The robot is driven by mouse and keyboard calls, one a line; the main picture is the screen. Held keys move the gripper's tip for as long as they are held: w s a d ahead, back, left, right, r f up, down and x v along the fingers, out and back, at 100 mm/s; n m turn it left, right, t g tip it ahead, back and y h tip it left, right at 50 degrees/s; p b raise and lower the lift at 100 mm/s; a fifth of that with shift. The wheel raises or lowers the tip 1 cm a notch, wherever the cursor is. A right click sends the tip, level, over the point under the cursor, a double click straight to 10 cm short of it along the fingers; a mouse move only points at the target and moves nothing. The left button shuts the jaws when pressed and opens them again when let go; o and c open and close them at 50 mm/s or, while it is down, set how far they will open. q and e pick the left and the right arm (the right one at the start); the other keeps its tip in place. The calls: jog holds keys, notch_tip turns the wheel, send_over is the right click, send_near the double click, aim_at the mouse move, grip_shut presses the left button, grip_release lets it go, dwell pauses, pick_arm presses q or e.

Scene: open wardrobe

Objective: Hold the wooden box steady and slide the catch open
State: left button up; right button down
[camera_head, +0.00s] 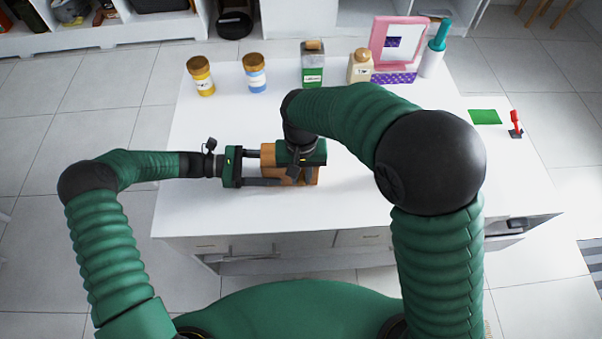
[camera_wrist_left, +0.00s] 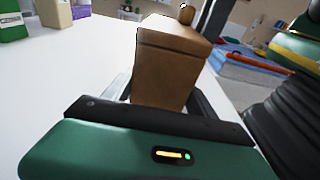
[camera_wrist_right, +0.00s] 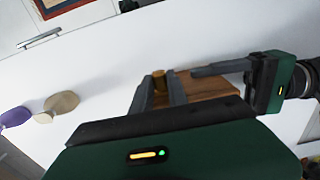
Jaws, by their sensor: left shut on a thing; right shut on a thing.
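The wooden box (camera_head: 268,162) is a brown block near the front middle of the white table. My left gripper (camera_head: 276,168) reaches in from the left, its two fingers shut along opposite sides of the box. The box stands upright between them in the left wrist view (camera_wrist_left: 165,65). A small round wooden knob, the catch (camera_wrist_left: 187,14), sticks up from the box's top. My right gripper (camera_head: 301,175) points down over the box and hides much of its top. In the right wrist view its fingers close on the catch (camera_wrist_right: 159,84).
A green card (camera_head: 484,117) and a red-handled item (camera_head: 516,122) lie right. The table's left side is clear.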

jog(key=shift+d, duration=1.85)
jog(key=c, duration=1.3)
grip_release()
jog(key=shift+a, duration=0.1)
notch_tip(320, 180, up, 12)
jog(key=shift+a, duration=0.1)
